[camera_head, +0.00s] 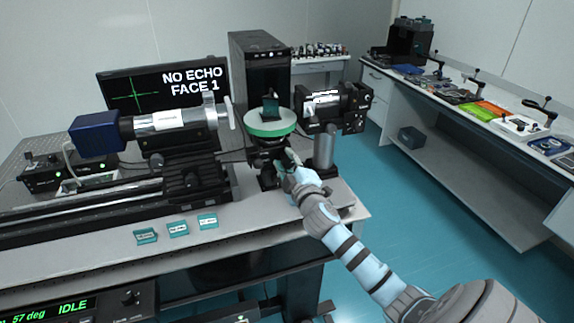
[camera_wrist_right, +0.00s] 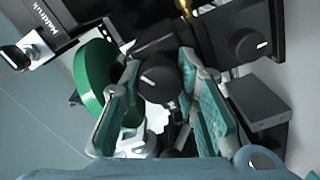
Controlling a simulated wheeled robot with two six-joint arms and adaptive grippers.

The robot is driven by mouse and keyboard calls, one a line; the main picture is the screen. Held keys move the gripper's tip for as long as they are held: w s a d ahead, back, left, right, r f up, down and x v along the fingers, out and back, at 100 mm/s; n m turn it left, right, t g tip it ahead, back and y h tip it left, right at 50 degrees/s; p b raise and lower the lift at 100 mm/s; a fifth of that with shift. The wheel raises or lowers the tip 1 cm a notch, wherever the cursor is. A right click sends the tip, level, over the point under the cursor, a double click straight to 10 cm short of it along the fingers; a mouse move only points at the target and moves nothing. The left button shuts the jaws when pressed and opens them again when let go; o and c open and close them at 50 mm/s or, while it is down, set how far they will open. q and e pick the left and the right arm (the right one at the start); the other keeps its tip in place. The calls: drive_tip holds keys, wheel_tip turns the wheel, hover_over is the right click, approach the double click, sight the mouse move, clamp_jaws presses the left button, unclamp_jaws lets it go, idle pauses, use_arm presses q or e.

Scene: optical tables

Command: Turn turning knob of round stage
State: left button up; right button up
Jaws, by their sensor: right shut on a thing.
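The round stage (camera_head: 268,125) has a green disc top and stands on a black mount on the optical table. A small dark block with a slanted face sits on the disc. In the right wrist view the green disc (camera_wrist_right: 93,75) shows edge-on at the left. My right gripper (camera_head: 287,158) is at the stage's near right side, below the disc. In the wrist view its teal-padded fingers lie on both sides of a black turning knob (camera_wrist_right: 157,82) with a white mark, and are shut on it. My left gripper is not in view.
A blue-ended tube (camera_head: 95,134) on a rail stands left of the stage. A post-mounted camera-like device (camera_head: 335,107) stands close to the right. A monitor (camera_head: 165,84) reads "NO ECHO FACE 1". Teal labels (camera_head: 178,229) lie on the table's front. A side bench (camera_head: 470,120) is at right.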

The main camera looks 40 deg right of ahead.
drive_tip(key=m+b, duration=0.1)
drive_tip(key=m, duration=0.2)
drive_tip(key=m+b, duration=0.1)
drive_tip(key=m, duration=0.2)
drive_tip(key=shift+f+m, duration=0.2)
drive_tip(key=shift+m, duration=0.1)
drive_tip(key=m+b, duration=0.2)
drive_tip(key=m, duration=0.4)
drive_tip(key=shift+s+d, duration=0.1)
drive_tip(key=m+b, duration=0.2)
drive_tip(key=m, duration=0.4)
drive_tip(key=shift+m, duration=0.3)
drive_tip(key=m+b, duration=0.2)
drive_tip(key=m, duration=0.3)
drive_tip(key=shift+r+m, duration=0.1)
drive_tip(key=shift+m, duration=0.2)
drive_tip(key=o, duration=1.2)
drive_tip(key=shift+d, duration=0.1)
drive_tip(key=shift+s, duration=0.15)
